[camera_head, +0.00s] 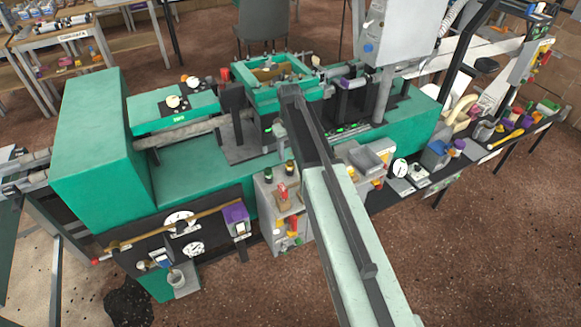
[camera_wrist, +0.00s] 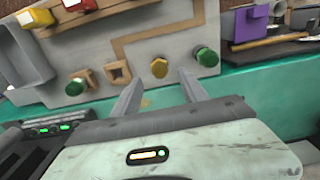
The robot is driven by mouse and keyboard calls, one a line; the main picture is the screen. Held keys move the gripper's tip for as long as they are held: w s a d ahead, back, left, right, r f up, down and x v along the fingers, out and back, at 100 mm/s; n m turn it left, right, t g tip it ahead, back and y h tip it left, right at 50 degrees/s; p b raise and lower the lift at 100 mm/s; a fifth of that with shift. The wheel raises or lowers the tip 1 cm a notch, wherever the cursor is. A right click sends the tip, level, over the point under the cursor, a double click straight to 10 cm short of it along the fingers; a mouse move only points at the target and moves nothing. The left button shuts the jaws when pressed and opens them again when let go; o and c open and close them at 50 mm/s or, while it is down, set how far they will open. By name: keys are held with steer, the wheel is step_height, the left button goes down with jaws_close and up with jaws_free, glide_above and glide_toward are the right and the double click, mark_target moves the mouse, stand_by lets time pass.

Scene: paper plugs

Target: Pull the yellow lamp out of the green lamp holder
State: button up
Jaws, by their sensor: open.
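In the wrist view a yellow lamp (camera_wrist: 159,68) with a faceted round head stands on a grey panel (camera_wrist: 172,38). My gripper (camera_wrist: 161,76) is open, with one finger to each side of the lamp and nearer the camera. The fingers look apart from it. One green lamp (camera_wrist: 207,56) is to its right. Another green lamp (camera_wrist: 76,87) is at the left, by a wooden square mount. An empty-looking wooden square socket (camera_wrist: 118,72) lies between. The holder under the yellow lamp is mostly hidden, and its colour cannot be told.
A red block (camera_wrist: 77,5) and a yellow block (camera_wrist: 35,17) sit along the panel's upper edge. A purple box (camera_wrist: 250,24) is at the upper right. In the head view a green machine bench (camera_head: 200,180) fills the middle, with cluttered instruments around it.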

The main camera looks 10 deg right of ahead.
mark_target(290, 160)
steer(key=shift+f, duration=0.1)
steer(key=shift+f+b, duration=1.95)
steer(key=shift+b, duration=0.1)
jaws_close()
